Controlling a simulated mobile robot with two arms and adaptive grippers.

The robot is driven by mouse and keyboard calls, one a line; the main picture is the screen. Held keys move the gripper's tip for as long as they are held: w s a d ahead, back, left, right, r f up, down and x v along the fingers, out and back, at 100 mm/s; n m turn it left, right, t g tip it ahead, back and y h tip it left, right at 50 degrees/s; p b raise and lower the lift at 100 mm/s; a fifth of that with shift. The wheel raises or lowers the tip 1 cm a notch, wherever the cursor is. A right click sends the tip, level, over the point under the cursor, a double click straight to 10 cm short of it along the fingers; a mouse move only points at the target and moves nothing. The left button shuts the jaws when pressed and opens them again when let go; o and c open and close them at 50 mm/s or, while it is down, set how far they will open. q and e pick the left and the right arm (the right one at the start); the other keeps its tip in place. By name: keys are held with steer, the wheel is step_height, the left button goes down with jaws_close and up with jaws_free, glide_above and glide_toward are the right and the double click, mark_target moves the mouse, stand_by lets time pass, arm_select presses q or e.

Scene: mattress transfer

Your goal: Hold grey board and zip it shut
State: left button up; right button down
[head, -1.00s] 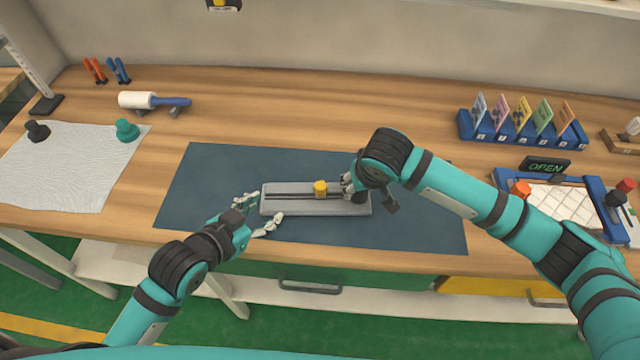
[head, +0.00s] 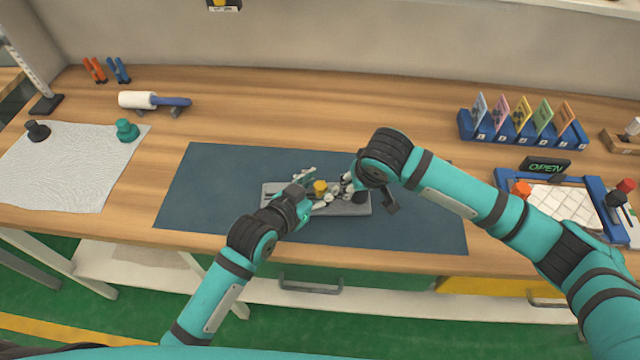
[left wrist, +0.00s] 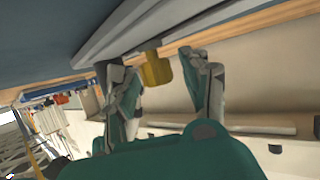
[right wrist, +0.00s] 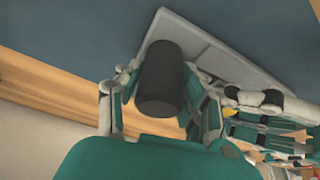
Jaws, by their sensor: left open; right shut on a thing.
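The grey board (head: 344,209) lies on the dark blue mat, with a zip track along its length. The yellow zip pull (head: 320,187) stands on the track right of the board's middle. My left gripper (head: 318,186) is open, its fingers on either side of the pull. In the left wrist view the yellow pull (left wrist: 156,70) shows between the two spread fingers, with a gap beside it. My right gripper (head: 352,188) is shut on the black knob at the board's right end. The black knob (right wrist: 160,80) shows between its fingers in the right wrist view.
The blue mat (head: 215,190) is otherwise clear. A white roller (head: 138,99) lies at the back left, near a white sheet (head: 60,165) with two knobs. A blue card rack (head: 520,130) and a blue-framed tray (head: 560,205) stand at the right.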

arm_select(q)
steer(key=shift+w+d+f, duration=0.1)
steer(key=shift+w, duration=0.1)
jaws_close()
stand_by(0.5)
